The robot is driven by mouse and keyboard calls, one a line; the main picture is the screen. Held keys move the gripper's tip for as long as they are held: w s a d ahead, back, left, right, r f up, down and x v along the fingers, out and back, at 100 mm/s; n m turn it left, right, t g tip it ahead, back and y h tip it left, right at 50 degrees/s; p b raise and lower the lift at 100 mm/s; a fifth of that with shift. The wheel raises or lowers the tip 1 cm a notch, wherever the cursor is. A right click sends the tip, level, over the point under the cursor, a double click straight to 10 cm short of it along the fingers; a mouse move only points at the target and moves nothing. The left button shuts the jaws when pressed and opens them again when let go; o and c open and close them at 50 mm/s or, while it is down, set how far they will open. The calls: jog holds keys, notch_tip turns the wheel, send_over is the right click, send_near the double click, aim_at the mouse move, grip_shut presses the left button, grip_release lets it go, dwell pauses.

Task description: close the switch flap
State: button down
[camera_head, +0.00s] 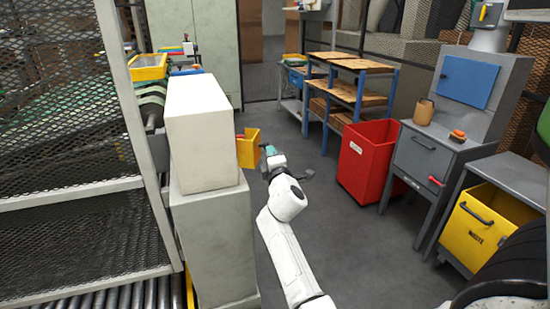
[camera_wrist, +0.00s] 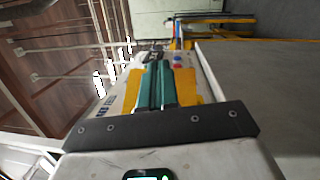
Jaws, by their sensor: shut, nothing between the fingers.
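The yellow switch flap (camera_head: 247,149) stands out from the right side of a pale grey machine housing (camera_head: 200,135) in the head view. It looks swung open. My gripper (camera_head: 270,150) is just to the right of the flap, with its teal fingers pointing towards it. In the wrist view the fingers of my gripper (camera_wrist: 156,72) are together and empty. A yellow surface, probably the flap (camera_wrist: 187,88), shows on both sides of them. I cannot tell whether the fingers touch it. Small red and blue spots, perhaps buttons, show just beyond the fingertips on a pale panel.
A mesh guard (camera_head: 65,130) stands left of the housing. A red bin (camera_head: 368,160), a grey cabinet (camera_head: 422,160) and a yellow waste bin (camera_head: 475,228) stand to the right. A wooden-shelved rack (camera_head: 350,65) is at the back. The floor between is clear.

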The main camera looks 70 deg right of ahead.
aim_at(265, 146)
jog(key=x, duration=0.1)
jog(key=b+x, duration=0.1)
jog(key=x, duration=0.1)
jog(key=shift+w+d+f+b, duration=0.25)
jog(key=shift+w+b, duration=0.05)
jog(key=shift+b, duration=0.1)
jog(key=shift+w+d+r+b, duration=0.1)
jog(key=shift+w+d+b, duration=0.45)
jog(key=shift+w, duration=0.2)
